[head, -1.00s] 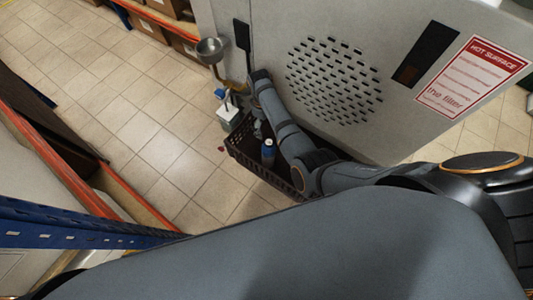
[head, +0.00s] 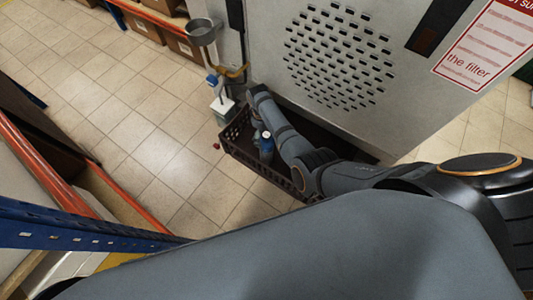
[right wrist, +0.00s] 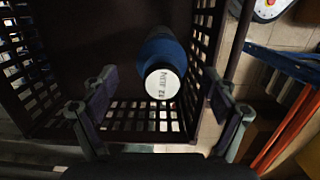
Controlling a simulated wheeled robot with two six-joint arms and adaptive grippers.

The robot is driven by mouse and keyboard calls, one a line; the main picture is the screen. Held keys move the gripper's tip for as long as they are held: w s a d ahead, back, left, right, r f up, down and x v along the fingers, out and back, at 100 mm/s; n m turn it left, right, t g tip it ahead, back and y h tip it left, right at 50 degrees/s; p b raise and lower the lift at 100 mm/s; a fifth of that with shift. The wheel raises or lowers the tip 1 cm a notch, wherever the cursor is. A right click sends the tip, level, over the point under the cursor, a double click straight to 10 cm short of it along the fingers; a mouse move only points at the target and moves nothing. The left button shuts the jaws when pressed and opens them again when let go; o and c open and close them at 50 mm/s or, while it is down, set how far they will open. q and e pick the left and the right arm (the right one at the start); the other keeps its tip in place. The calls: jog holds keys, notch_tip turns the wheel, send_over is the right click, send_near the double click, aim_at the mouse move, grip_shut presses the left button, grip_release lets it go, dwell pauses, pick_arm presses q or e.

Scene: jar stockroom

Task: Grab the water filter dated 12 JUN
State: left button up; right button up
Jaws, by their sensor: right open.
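A blue water filter (right wrist: 163,62) with a round white end stands in a dark basket (right wrist: 120,122) in the right wrist view. The small upside-down lettering on its white end appears to read 12 JUN. The filter also shows in the head view (head: 266,150), beside my right forearm. My right gripper (right wrist: 160,80) is open, one finger on each side of the filter in the picture, with gaps to both. I cannot tell how far the fingertips are above it. In the head view the right gripper (head: 258,124) is small and partly hidden by its arm. My left gripper is not in view.
The basket walls surround the filter. A large grey machine (head: 405,110) with a perforated panel stands behind the basket. A stand with a metal bowl (head: 203,32) is beyond it. Blue and orange racking (head: 85,230) is at the left. Tiled floor (head: 130,125) is open between.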

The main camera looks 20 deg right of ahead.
aim_at(267, 149)
jog(key=shift+s+f+b, duration=0.15)
jog(key=shift+f+b, duration=0.65)
jog(key=shift+f, duration=1.95)
jog(key=shift+r, duration=0.1)
jog(key=shift+c, duration=0.3)
jog(key=shift+s, duration=0.1)
jog(key=shift+c, duration=1.2)
jog(key=c, duration=1.4)
grip_shut()
jog(key=shift+r, duration=0.15)
